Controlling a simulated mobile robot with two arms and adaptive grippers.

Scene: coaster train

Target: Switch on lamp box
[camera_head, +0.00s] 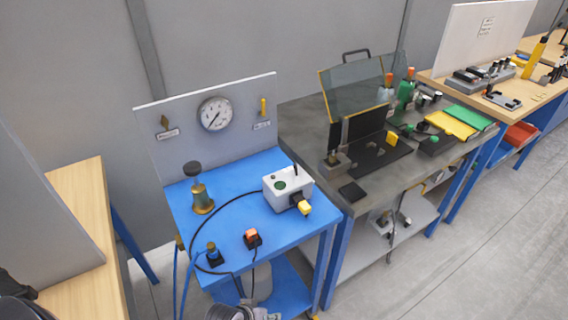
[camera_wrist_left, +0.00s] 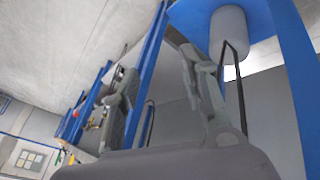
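A light grey box (camera_head: 288,187), which I take to be the lamp box, sits on the blue table. It has a green round part on top, a thin dark upright piece, and a yellow-ended dark part on its front right. Whether it is lit cannot be told. My left gripper (camera_wrist_left: 158,64) shows in the left wrist view with its two fingers spread and nothing between them. It is low, near the blue table's frame, apart from the box.
A gauge (camera_head: 215,114) hangs on the panel behind. A dark workbench (camera_head: 300,130) stands to the right.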

